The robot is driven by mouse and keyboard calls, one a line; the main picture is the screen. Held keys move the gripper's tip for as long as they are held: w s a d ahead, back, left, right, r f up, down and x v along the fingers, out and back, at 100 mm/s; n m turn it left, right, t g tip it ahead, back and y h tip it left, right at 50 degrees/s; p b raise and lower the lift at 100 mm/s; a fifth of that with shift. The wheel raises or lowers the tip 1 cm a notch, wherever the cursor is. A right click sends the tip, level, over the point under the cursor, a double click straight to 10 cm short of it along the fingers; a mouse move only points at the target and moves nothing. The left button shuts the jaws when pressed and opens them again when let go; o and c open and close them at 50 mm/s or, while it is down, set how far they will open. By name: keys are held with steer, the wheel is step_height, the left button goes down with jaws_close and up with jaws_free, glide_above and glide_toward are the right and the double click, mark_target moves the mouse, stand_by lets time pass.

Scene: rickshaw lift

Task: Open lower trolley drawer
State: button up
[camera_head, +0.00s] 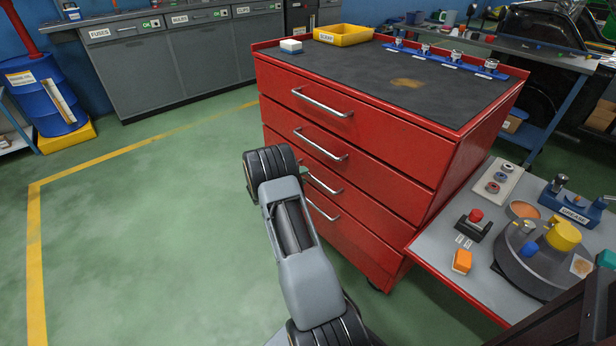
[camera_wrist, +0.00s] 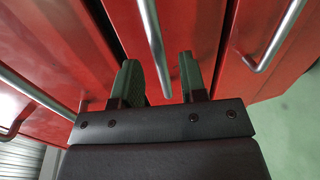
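The red trolley (camera_head: 400,180) stands in the head view with several stacked drawers, all looking shut. The lowest drawer handle (camera_head: 322,209) and the one above it (camera_head: 325,184) are partly hidden behind my arm. My gripper is mostly hidden there, with a small green finger part near the third handle from the top. In the wrist view, my gripper (camera_wrist: 160,78) is open, its two green-padded fingers apart. A metal handle (camera_wrist: 152,40) runs into the gap between them, with space visible on both sides. Other handles show at left (camera_wrist: 32,93) and right (camera_wrist: 272,38).
A side shelf (camera_head: 440,245) with a red button, an orange block and tins juts out at the trolley's right. A yellow bin (camera_head: 343,35) sits on the trolley top. The green floor (camera_head: 150,230) left of the trolley is clear.

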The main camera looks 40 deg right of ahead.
steer(key=shift+x, duration=1.65)
jaws_close()
